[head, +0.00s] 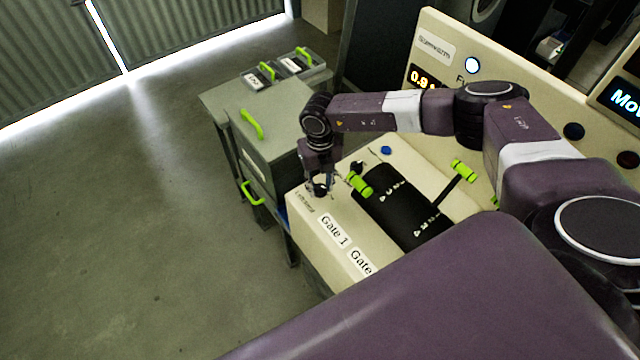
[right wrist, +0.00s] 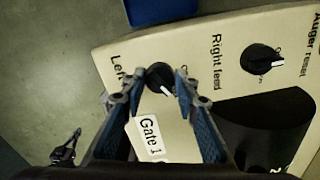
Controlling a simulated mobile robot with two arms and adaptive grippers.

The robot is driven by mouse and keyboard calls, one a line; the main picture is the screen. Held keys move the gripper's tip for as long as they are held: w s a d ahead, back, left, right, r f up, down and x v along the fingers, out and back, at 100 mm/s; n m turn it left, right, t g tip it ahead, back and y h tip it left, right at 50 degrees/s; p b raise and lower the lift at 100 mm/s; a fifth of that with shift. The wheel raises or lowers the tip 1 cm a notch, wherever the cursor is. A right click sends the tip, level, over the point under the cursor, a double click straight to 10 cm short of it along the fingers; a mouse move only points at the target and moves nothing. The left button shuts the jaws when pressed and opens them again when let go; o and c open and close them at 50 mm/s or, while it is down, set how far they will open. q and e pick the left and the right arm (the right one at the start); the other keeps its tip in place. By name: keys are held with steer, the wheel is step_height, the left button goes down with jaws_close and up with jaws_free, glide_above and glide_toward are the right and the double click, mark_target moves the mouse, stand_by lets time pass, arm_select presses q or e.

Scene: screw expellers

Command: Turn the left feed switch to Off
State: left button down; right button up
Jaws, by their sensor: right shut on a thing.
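The left feed switch (right wrist: 160,77) is a round black knob with a white pointer mark, in the right wrist view on the cream panel (right wrist: 115,50). Its pointer is toward the lower right of that view. Its label reads "Left", with the rest covered by a finger; no Off mark is legible beside it. My right gripper (right wrist: 160,80) points down at the panel, one fingertip on each side of the knob, shut on it. In the head view my right gripper (head: 322,188) is at the panel's left corner and hides most of the knob. My left gripper is not in view.
The right feed switch (right wrist: 262,58) is nearby to the right. A "Gate 1" label (right wrist: 150,138) lies below the knob. Green-handled levers (head: 361,185) rise from the black gate plate (head: 385,205) close to my gripper. A grey cabinet (head: 275,125) stands behind; floor at left is clear.

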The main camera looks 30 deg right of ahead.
steer(key=n+b, duration=0.2)
steer(key=shift+f+b, duration=0.2)
steer(key=shift+b, duration=0.15)
steer(key=n+b, duration=0.5)
steer(key=shift+n, duration=0.4)
steer(key=n+b, duration=0.2)
steer(key=b, duration=0.1)
steer(key=n+b, duration=0.1)
steer(key=n, duration=0.1)
steer(key=shift+r, duration=0.25)
steer(key=o, duration=1.1)
steer(key=shift+o, duration=0.2)
steer(key=shift+r, duration=0.1)
